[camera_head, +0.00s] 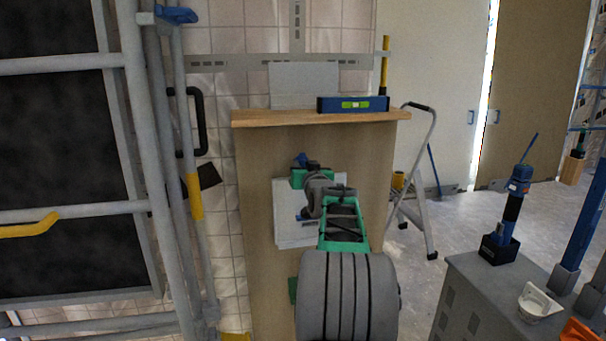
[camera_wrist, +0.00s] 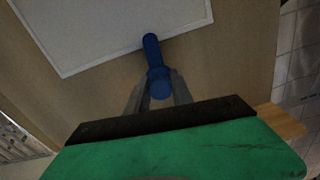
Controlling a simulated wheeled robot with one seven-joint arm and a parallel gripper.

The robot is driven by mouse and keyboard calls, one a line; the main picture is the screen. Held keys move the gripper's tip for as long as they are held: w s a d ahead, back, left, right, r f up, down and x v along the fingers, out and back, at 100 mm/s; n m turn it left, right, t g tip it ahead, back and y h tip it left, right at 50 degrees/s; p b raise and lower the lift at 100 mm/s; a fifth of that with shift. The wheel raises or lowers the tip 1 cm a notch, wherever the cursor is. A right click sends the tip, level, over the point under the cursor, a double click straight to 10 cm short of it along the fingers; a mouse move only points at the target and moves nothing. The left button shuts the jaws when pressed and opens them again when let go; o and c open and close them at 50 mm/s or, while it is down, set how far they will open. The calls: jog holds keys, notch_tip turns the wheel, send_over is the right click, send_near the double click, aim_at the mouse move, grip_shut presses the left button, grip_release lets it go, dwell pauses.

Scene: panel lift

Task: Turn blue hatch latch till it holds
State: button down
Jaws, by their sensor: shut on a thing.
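The blue latch (camera_wrist: 153,52) is a short rounded lever in the wrist view. It lies across the edge of the pale grey hatch panel (camera_wrist: 105,30), with one end over the panel and the other toward my gripper. My gripper (camera_wrist: 159,90) has its two grey fingers on either side of the latch's near end and is shut on it. In the head view the hatch (camera_head: 290,236) sits on the front of a wooden cabinet, partly hidden by my arm. A bit of blue (camera_head: 301,159) shows beside my gripper there.
A blue spirit level (camera_head: 352,104) lies on the cabinet's wooden top (camera_head: 270,118). Grey scaffold tubes (camera_head: 150,150) stand close on the left. A stepladder (camera_head: 418,215) stands to the right, and a grey cabinet (camera_head: 475,290) with a blue tool (camera_head: 508,215) is at the lower right.

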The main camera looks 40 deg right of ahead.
jog(key=shift+f+n+b, duration=0.15)
jog(key=shift+n+b, duration=0.15)
jog(key=shift+n, duration=0.3)
jog(key=c, duration=1.1)
grip_release()
jog(key=v, duration=0.7)
jog(key=shift+s+a+p, duration=0.15)
jog(key=shift+s+p, duration=0.2)
jog(key=shift+p, duration=0.05)
